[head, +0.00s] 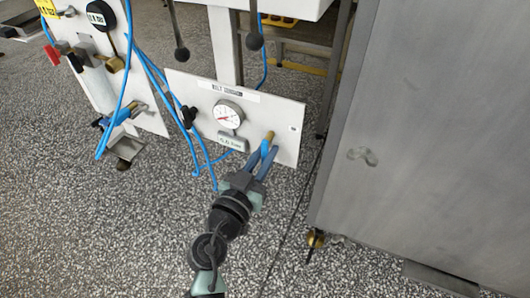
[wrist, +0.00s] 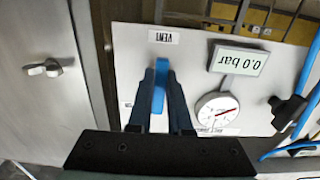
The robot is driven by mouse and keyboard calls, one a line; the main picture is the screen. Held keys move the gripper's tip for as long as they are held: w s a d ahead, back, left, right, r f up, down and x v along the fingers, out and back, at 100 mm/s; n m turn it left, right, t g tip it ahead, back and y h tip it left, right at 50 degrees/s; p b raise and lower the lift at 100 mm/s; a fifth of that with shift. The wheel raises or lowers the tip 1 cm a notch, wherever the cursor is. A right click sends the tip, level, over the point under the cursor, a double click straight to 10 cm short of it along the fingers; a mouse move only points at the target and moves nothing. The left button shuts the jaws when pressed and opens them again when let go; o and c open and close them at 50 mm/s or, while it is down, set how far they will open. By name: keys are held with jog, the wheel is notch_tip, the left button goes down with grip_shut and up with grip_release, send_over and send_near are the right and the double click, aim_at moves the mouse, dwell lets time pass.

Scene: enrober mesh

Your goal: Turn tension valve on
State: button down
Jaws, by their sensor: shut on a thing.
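The tension valve is on a white panel (head: 282,112); its blue lever handle (head: 266,158) shows at the panel's lower right, below a brass-coloured fitting (head: 268,137). My gripper (head: 258,172) reaches up from below and is shut on the blue handle. In the wrist view the blue handle (wrist: 159,86) sits between my two dark fingers, which hide part of it. A round gauge (head: 228,114) and a small display (head: 232,141) are left of the valve. In the wrist view the display (wrist: 238,60) reads 0.0 bar, and an upside-down label (wrist: 163,37) reads VENT.
A black knob (head: 188,116) and loose blue hoses (head: 165,85) are at the panel's left. Another panel (head: 102,85) with fittings stands farther left. A large grey metal cabinet (head: 425,130) on castors closes off the right. Speckled floor is open at lower left.

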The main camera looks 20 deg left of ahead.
aim_at(286, 138)
jog(key=n, duration=0.3)
jog(key=d+n+p, duration=0.1)
jog(key=n, duration=0.2)
jog(key=d+r+n+p, duration=0.1)
jog(key=n, duration=0.2)
jog(key=shift+s+d, duration=0.1)
jog(key=n, duration=0.1)
jog(key=n+p, duration=0.1)
jog(key=n, duration=0.1)
jog(key=r+n+p, duration=0.1)
jog(key=shift+d+n, duration=0.3)
jog(key=shift+d, duration=0.05)
jog(key=shift+d+r+n+p, duration=0.1)
jog(key=shift+r+n+p, duration=0.15)
jog(key=shift+n+p, duration=0.65)
jog(key=shift+r+n+p, duration=0.25)
jog(key=shift+n+p, duration=0.1)
jog(key=shift+n, duration=0.95)
jog(key=c, duration=0.8)
grip_release()
jog(key=shift+c, duration=0.2)
